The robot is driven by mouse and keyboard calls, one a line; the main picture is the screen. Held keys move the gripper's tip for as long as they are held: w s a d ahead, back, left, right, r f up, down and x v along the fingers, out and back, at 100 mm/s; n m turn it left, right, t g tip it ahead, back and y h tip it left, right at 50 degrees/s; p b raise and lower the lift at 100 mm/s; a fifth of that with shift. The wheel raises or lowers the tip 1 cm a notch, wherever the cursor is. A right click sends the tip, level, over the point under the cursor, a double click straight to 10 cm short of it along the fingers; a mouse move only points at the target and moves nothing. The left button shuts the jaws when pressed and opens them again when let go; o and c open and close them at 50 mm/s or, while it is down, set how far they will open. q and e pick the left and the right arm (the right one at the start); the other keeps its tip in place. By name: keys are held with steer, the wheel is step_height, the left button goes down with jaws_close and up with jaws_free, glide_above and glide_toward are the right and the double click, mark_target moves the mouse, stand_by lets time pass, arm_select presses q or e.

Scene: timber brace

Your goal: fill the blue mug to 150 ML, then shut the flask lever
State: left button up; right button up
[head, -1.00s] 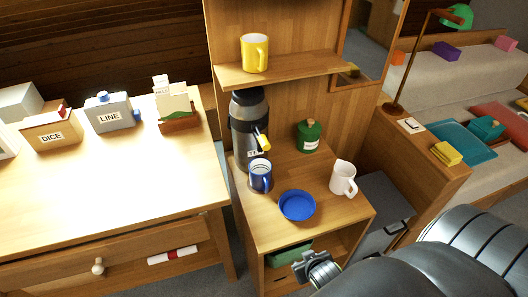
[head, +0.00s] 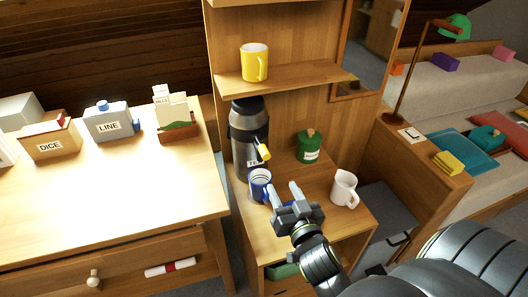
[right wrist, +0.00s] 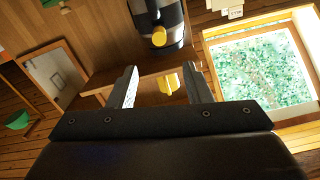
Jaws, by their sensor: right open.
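The blue mug (head: 260,186) stands upright on the wooden cabinet top, in front of the dark grey flask (head: 241,128) and just under its yellow lever (head: 263,152). The mug's level and marks are too small to read. My right gripper (head: 283,189) is open and empty, with its fingertips just right of the mug, apart from the lever. In the right wrist view, which looks roughly upside down, the flask (right wrist: 152,14) and its lever (right wrist: 159,37) show beyond the open fingers (right wrist: 158,85). The mug is out of that view. My left gripper is not in view.
A white jug (head: 344,188) and green canister (head: 308,146) stand to the right on the cabinet. A shelf (head: 285,80) above holds a yellow mug (head: 254,62). A table (head: 105,210) with boxes is at left.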

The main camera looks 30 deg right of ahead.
mark_target(264, 152)
steer(key=x, duration=1.6)
steer(key=shift+s+d+f+p, duration=0.1)
steer(key=shift+d+p, duration=0.05)
steer(key=shift+p, duration=0.2)
jaws_close()
